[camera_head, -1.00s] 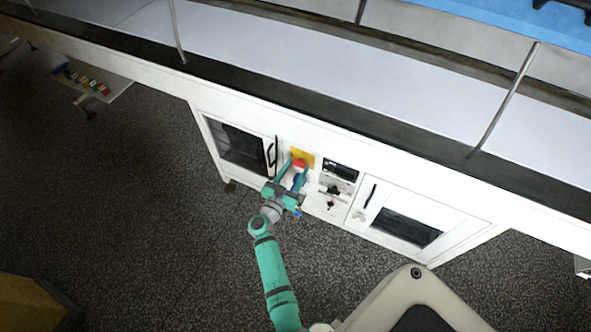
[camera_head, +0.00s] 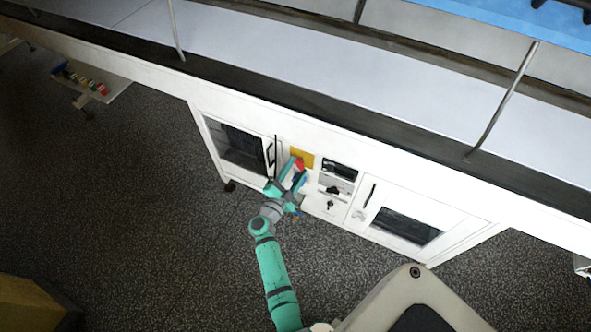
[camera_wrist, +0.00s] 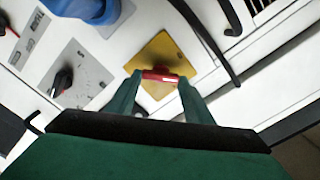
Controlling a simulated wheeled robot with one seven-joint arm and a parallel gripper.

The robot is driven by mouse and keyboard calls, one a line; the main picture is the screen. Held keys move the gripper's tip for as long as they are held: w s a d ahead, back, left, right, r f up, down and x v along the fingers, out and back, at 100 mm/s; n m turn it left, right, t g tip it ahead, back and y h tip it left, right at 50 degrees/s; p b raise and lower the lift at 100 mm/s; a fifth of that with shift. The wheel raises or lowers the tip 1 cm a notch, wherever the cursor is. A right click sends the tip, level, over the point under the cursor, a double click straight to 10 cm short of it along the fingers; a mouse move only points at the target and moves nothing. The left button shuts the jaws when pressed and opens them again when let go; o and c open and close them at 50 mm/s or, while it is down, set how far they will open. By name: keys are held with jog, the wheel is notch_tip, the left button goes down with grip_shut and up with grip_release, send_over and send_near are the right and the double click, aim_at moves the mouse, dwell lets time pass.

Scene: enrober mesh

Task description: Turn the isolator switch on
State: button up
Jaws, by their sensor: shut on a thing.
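The isolator switch is a red handle on a yellow square plate (camera_head: 303,155), set in the white cabinet front. In the wrist view the red handle (camera_wrist: 160,76) lies across the yellow plate (camera_wrist: 166,52), at an angle to the plate's edges. My gripper (camera_head: 294,174) reaches the switch from below in the head view. In the wrist view my gripper's (camera_wrist: 160,88) two green fingers are shut on the red handle, one at each end. The fingers partly hide the handle and the plate's lower part.
A black knob (camera_wrist: 62,82) on a grey scale plate and a blue fitting (camera_wrist: 90,8) sit close to the switch. A black door handle (camera_head: 271,152) stands just left of it. A dark display (camera_head: 340,169) is to the right. The floor in front is clear.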

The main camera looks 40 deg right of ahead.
jog(key=m, duration=0.4)
jog(key=shift+s+f+m, duration=0.1)
jog(key=shift+f+m, duration=0.05)
jog(key=shift+m, duration=1.95)
jog(key=shift+f, duration=0.1)
jog(key=o, duration=1.1)
jog(key=shift+c, duration=0.2)
jog(key=v, duration=1)
jog(key=shift+s+a, duration=0.15)
jog(key=shift+a, duration=0.2)
